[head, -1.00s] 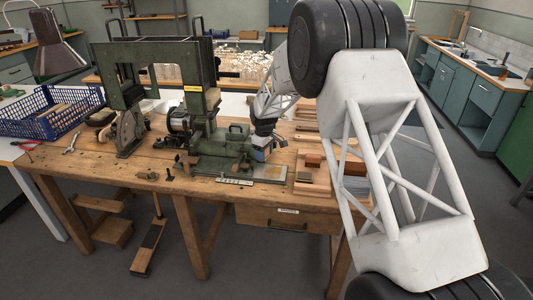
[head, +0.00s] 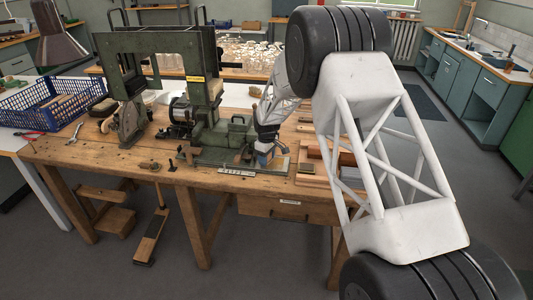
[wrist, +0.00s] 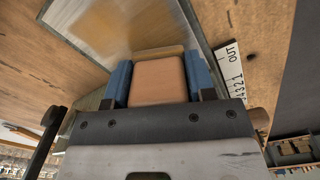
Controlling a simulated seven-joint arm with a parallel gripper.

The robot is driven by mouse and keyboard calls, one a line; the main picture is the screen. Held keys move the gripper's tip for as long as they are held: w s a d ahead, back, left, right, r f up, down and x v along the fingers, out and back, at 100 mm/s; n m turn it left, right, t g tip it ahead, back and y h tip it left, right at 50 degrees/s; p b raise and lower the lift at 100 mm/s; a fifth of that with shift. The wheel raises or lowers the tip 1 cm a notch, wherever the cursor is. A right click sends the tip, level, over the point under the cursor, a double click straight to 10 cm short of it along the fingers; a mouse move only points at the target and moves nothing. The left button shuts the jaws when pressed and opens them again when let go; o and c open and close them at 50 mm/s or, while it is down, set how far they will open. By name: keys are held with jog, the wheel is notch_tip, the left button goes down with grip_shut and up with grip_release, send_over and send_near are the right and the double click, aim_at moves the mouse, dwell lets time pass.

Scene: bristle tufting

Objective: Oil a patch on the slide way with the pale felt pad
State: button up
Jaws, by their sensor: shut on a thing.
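My gripper (wrist: 160,82) is shut on a tan block (wrist: 160,78), with a blue finger on each side of it. A thin yellowish edge, likely the pale felt pad (wrist: 158,53), shows along the block's far end. Beyond it lies the grey metal slide way (wrist: 115,28) in the wrist view. The pad is at or just above the metal; I cannot tell whether it touches. In the head view my gripper (head: 265,158) is low over the right end of the slide way (head: 279,168), beside the green machine. The pad's underside is hidden.
The green machine (head: 205,85) rises just left of my gripper. A scale strip marked OUT (wrist: 232,72) lies beside the slide way. A wooden tray (head: 310,180) with small blocks sits to the right.

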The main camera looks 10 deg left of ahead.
aim_at(285, 162)
jog(key=shift+d+f, duration=0.3)
jog(key=shift+f, duration=0.2)
jog(key=shift+d, duration=3.4)
jog(key=shift+w, duration=0.2)
jog(key=shift+w+a, duration=0.1)
jog(key=shift+w, duration=0.25)
jog(key=shift+a, duration=1.5)
jog(key=shift+a+f, duration=0.1)
jog(key=shift+a, duration=2.05)
jog(key=shift+w+d, duration=0.1)
jog(key=shift+w, duration=0.4)
jog(key=shift+d, duration=3.75)
notch_tip(285, 162, up, 8)
